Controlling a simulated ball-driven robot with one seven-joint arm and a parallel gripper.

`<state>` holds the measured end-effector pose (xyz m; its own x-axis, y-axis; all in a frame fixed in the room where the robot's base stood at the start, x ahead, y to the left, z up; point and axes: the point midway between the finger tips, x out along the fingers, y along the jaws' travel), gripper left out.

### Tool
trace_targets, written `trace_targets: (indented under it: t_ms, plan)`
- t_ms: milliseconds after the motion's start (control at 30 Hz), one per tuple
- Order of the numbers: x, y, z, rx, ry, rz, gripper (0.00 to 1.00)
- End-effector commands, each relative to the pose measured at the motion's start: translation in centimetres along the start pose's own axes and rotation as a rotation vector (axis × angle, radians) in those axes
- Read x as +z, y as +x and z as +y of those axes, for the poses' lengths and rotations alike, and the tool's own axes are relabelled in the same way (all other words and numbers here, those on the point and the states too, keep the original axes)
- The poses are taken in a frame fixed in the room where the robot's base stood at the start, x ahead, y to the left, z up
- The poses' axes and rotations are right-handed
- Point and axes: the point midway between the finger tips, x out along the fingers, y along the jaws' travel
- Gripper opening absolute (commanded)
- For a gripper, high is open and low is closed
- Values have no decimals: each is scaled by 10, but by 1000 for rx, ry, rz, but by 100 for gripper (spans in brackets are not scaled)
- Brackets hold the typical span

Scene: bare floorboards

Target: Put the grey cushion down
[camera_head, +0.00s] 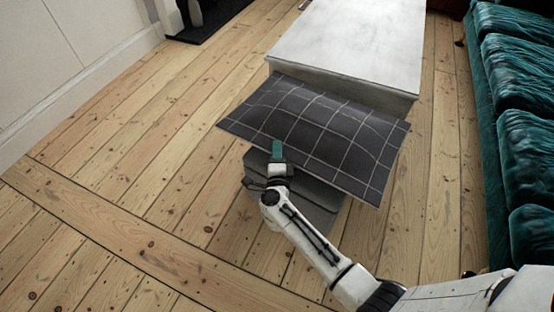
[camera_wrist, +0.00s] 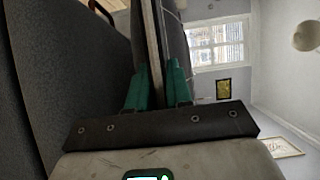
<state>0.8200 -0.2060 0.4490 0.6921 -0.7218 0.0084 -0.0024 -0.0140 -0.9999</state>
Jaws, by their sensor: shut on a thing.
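The grey cushion (camera_head: 315,125) is dark with a pale grid of lines, in the middle of the head view. It is held out roughly flat, slightly tilted, at the near end of the white table. My gripper (camera_head: 277,150) is shut on its near edge. In the wrist view the green fingers of my gripper (camera_wrist: 158,88) stand on either side of the thin edge of the cushion (camera_wrist: 172,40). The cushion hides part of the table's near end. I cannot tell whether it touches the table.
A white low table (camera_head: 350,45) stands behind the cushion. A flat grey piece (camera_head: 312,197) shows beneath the cushion, partly hidden. A green sofa (camera_head: 525,140) runs along the right.

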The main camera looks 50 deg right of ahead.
Motion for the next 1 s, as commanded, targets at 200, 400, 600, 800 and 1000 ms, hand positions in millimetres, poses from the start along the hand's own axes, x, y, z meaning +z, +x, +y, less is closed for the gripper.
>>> trace_targets:
  t_ms: [200,400,600,800,1000]
  plan:
    - [1,2,30,-4,-4,0,0]
    - [1,1,30,-4,-2,0,0]
    - [1,0,32,0,0,0,30]
    - [1,0,31,0,0,0,45]
    - [1,0,31,0,0,-1,45]
